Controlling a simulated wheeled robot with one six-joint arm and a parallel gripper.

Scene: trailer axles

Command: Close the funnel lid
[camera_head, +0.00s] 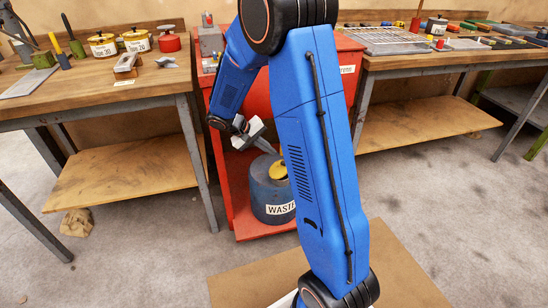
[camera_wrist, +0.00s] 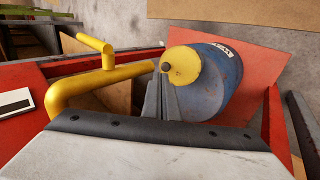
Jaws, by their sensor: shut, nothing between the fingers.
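The blue drum with a WASTE label (camera_head: 272,205) stands on the red cart's lower shelf. A yellow round piece, which looks like the funnel lid, is on its top (camera_head: 278,170), partly hidden by my arm. In the wrist view the yellow disc (camera_wrist: 184,63) shows beside the blue drum (camera_wrist: 228,75), with a small dark knob at its edge. I cannot tell how far the lid is open. My gripper (camera_head: 268,148) is shut and empty, above the drum. In the wrist view its fingertips (camera_wrist: 165,82) overlap the disc's lower edge near the knob; contact is unclear.
The red cart (camera_head: 345,85) surrounds the drum. A yellow bent bar (camera_wrist: 75,85) runs close by on the left in the wrist view. Wooden workbenches (camera_head: 90,85) with tins and tools stand on both sides. The concrete floor (camera_head: 130,265) at the front left is mostly clear.

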